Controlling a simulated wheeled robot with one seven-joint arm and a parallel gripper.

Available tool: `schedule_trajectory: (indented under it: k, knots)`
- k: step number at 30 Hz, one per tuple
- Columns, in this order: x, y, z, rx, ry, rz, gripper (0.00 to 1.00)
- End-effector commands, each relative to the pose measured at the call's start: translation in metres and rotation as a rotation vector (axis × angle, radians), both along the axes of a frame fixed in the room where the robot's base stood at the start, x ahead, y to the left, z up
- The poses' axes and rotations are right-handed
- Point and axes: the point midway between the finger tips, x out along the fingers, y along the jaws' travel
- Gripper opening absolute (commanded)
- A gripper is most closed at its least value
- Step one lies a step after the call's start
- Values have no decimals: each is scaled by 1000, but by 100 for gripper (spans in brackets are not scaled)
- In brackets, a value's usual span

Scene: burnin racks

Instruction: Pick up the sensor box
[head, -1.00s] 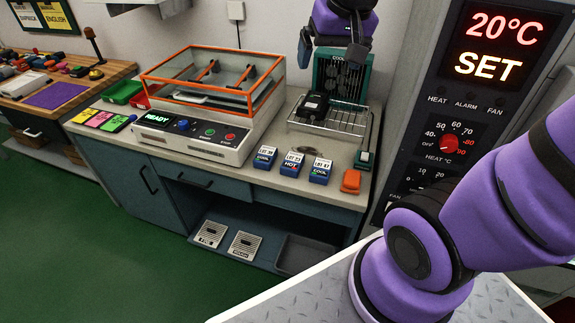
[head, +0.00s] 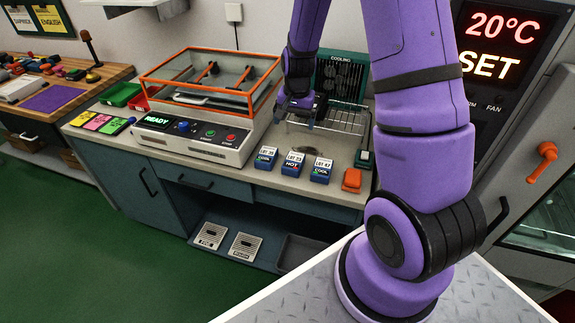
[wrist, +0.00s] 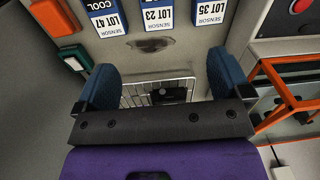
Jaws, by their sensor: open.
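A black box (wrist: 172,95), seemingly the sensor box, lies on the wire cooling rack (wrist: 130,94) in the wrist view. In the head view my arm and gripper (head: 297,108) largely hide it. My gripper is open, its two blue fingers spread on either side of the rack in the wrist view (wrist: 160,75). I see nothing held between them. The box appears beyond the gripper's dark front edge, which hides part of it. Blue blocks labelled sensor lot 35 (head: 265,158), lot 23 (head: 292,164) and lot 47 (head: 321,171) stand in a row on the counter.
An orange-framed clear chamber (head: 210,82) stands left of the rack, its panel reading READY. A cooling fan unit (head: 340,75) is behind the rack. An orange block (head: 352,180) and a green-and-white item (head: 364,159) sit at the counter's right. Coloured cards (head: 103,122) lie at left.

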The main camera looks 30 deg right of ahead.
Motion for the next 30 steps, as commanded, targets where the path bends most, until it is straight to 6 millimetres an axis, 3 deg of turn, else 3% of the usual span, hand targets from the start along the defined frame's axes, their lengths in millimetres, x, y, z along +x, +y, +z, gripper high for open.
schedule_trajectory:
  k: [3, 6, 21, 30]
  knots:
    - [1, -10, -37, 0, 34, -55, 96]
    - [2, -17, -58, -1, 50, -87, 96]
    - [1, -21, -117, -3, 64, -117, 96]
    - [2, -21, -136, -3, 62, -116, 96]
